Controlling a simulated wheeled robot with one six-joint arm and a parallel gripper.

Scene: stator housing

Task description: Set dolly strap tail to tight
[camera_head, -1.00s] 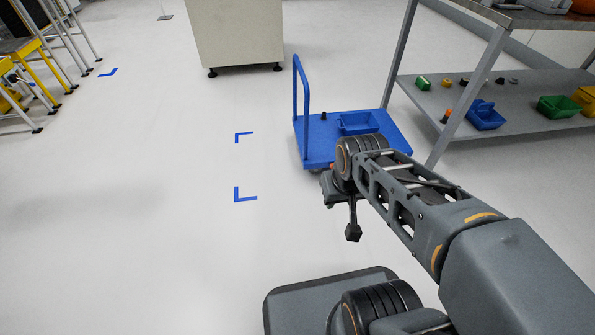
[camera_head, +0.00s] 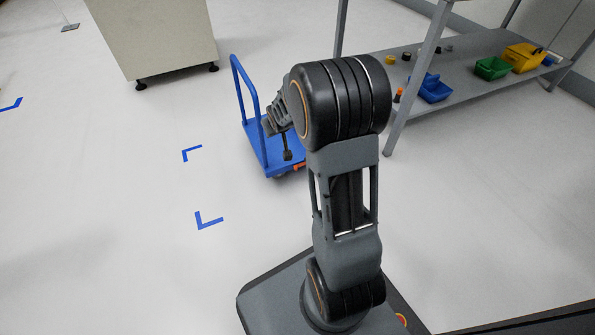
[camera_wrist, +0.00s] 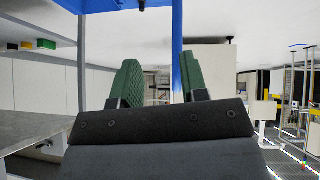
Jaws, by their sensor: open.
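The blue dolly (camera_head: 264,150) stands on the floor beyond my arm in the head view, with its push handle (camera_head: 236,82) upright at the left. My arm hides much of its deck. A small orange part (camera_head: 299,167) shows at the deck's near edge; I cannot tell whether it belongs to the strap. I cannot make out the strap tail in either view. In the wrist view my gripper (camera_wrist: 160,84) is open, its two green-padded fingers apart with nothing visible between them. A blue upright bar (camera_wrist: 177,45) and a blue surface (camera_wrist: 125,4) show beyond the fingers.
A grey shelf table (camera_head: 455,82) with blue, green and yellow bins stands right of the dolly. A beige cabinet (camera_head: 150,40) stands behind. Blue floor marks (camera_head: 208,222) lie left of the dolly, on clear floor.

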